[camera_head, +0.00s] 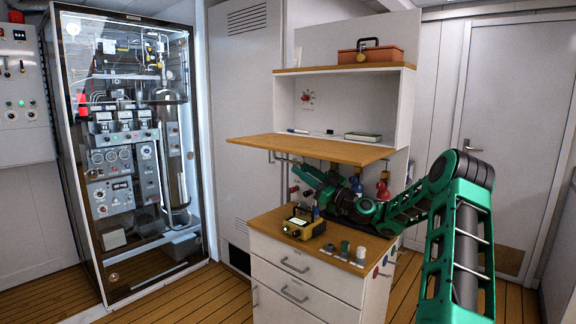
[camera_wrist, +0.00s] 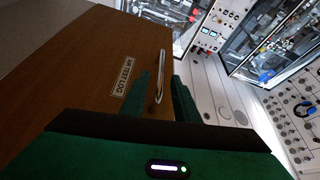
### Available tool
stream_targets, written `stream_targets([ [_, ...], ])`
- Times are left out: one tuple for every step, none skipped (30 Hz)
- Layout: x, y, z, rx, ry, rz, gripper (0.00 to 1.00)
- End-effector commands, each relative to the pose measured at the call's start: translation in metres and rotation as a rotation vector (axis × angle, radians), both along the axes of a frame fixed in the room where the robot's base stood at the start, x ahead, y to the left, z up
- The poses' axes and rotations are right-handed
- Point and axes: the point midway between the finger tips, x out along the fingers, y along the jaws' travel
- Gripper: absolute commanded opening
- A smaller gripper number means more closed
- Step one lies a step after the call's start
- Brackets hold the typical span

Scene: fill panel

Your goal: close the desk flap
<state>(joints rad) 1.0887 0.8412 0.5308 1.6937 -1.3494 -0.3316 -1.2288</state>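The desk flap (camera_head: 305,149) is a wooden board that sticks out level from the white cabinet, below its open shelf. In the wrist view its brown face (camera_wrist: 90,75) fills the left side, with a label (camera_wrist: 127,96) reading "AIR TEST LOG". A metal bar handle (camera_wrist: 162,65) stands on that face. My gripper (camera_head: 299,172) is under the flap near its left part. In the wrist view my gripper (camera_wrist: 160,95) is open, with the handle's near end between its green fingers. I cannot tell whether either finger touches the handle.
Below the flap, the wooden counter (camera_head: 265,220) carries a yellow device (camera_head: 304,224) and small cups (camera_head: 344,246). A pen and a book (camera_head: 362,136) lie on the shelf above. A toolbox (camera_head: 370,54) sits on top. A glass cabinet (camera_head: 130,150) stands at left.

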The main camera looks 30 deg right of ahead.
Motion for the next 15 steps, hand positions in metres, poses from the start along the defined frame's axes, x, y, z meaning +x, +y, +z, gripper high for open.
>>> stream_targets([
  [0.008, 0.005, 0.004, -0.001, -0.001, 0.003, 0.28],
  [0.013, 0.007, 0.006, -0.001, -0.001, 0.002, 0.28],
  [0.019, 0.01, 0.009, -0.001, -0.001, 0.002, 0.28],
  [0.023, 0.012, 0.01, -0.001, 0.0, 0.002, 0.28],
  [0.027, 0.014, 0.012, 0.0, 0.0, 0.002, 0.28],
  [0.032, 0.016, 0.015, -0.001, -0.001, 0.002, 0.28],
  [0.036, 0.018, 0.016, 0.0, -0.001, 0.001, 0.28],
  [0.039, 0.019, 0.017, 0.0, 0.0, 0.002, 0.28],
  [0.043, 0.021, 0.019, 0.0, 0.0, 0.002, 0.28],
  [0.046, 0.022, 0.02, 0.0, 0.001, 0.002, 0.28],
  [0.048, 0.023, 0.021, 0.0, 0.001, 0.002, 0.28],
  [0.051, 0.024, 0.022, 0.0, 0.001, 0.002, 0.28],
  [0.052, 0.025, 0.023, 0.0, 0.001, 0.001, 0.28],
  [0.054, 0.025, 0.023, 0.0, 0.001, 0.001, 0.28],
  [0.055, 0.026, 0.024, 0.0, 0.001, 0.001, 0.28],
])
